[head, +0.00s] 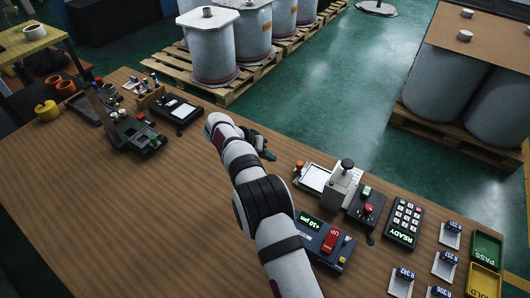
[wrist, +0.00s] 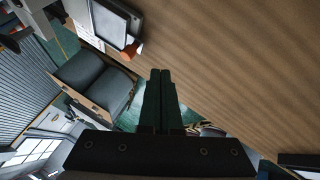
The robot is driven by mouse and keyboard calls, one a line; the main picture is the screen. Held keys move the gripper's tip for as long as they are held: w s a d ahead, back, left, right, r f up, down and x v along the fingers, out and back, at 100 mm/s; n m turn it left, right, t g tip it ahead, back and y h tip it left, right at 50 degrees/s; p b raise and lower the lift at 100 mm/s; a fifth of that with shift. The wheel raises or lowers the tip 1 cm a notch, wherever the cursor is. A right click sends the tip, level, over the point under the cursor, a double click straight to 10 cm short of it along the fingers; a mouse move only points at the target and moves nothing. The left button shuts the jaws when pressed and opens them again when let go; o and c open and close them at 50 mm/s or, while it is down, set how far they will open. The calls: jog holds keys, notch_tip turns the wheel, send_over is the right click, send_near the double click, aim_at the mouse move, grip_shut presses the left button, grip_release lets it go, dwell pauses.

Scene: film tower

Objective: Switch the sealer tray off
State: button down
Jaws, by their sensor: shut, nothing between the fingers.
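My gripper (head: 268,154) is shut and empty over the table's far edge, its dark green fingers partly hidden by my arm. In the wrist view the fingers (wrist: 160,76) lie together. No label names the sealer tray. A flat white-topped tray (head: 314,177) with a red-orange knob (head: 299,167) stands right of my gripper, apart from it; it also shows in the wrist view (wrist: 112,20). A grey press-like block (head: 341,187) with a black knob adjoins it. Right of that is a dark box (head: 365,212) with a green switch and a red knob. Switch positions are too small to tell.
A device (head: 325,239) with a red lever and green display stands beside my arm. A keypad (head: 404,223) reading READY is farther right. Dark devices (head: 138,137) and a white-screened pad (head: 180,110) stand left. The table (head: 130,220) is clear at left front.

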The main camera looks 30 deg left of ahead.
jog(key=x, duration=0.4)
jog(key=d, duration=0.1)
jog(key=w+d, duration=0.1)
jog(key=shift+d+r, duration=0.1)
jog(key=shift+d, duration=0.15)
jog(key=shift+w+d, duration=0.3)
jog(key=shift+d, duration=0.25)
send_near(320, 178)
jog(key=w+f, duration=0.2)
jog(key=f, duration=0.1)
jog(key=shift+w+f, duration=0.15)
jog(key=shift+w, duration=0.2)
jog(key=shift+d, duration=0.4)
